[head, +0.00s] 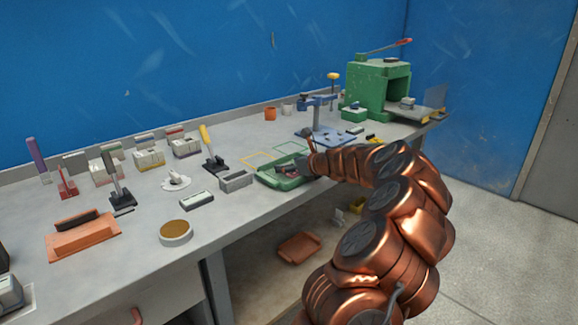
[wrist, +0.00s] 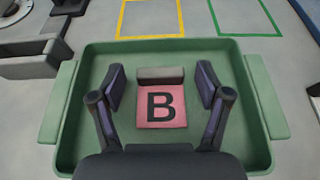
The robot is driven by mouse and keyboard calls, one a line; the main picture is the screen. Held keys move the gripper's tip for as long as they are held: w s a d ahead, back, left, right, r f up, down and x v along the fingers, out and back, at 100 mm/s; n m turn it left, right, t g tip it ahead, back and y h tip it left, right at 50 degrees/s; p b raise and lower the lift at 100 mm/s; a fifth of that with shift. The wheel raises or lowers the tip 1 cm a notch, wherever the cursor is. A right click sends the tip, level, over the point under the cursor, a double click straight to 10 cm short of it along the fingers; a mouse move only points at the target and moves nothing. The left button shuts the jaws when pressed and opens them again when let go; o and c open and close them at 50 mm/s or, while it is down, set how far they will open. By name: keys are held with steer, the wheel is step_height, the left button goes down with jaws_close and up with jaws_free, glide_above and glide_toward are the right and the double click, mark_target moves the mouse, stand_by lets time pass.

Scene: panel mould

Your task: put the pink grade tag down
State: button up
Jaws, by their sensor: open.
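The pink grade tag (wrist: 161,112) shows a black letter B and has a grey block along its far edge. In the wrist view it lies in the green tray (wrist: 75,110), near the middle of its floor. My gripper (wrist: 162,85) is open, with one dark finger on each side of the tag and a gap on both sides. In the head view my gripper reaches the green tray (head: 264,177) on the bench; my arm's end hides part of the tray, and the tag is too small there to make out.
Yellow (wrist: 150,3) and green (wrist: 245,4) outlined squares lie empty on the bench beyond the tray. A grey open box (wrist: 30,64) stands left of the tray. A blue stand (head: 318,120) and a green press (head: 378,90) stand farther right along the bench.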

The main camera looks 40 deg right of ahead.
steer(key=shift+s+r, duration=0.15)
steer(key=shift+r, duration=0.05)
steer(key=v, duration=1.1)
steer(key=shift+s+r+p, duration=0.2)
steer(key=shift+s+p, duration=0.1)
steer(key=shift+p, duration=0.1)
steer(key=shift+a, duration=0.1)
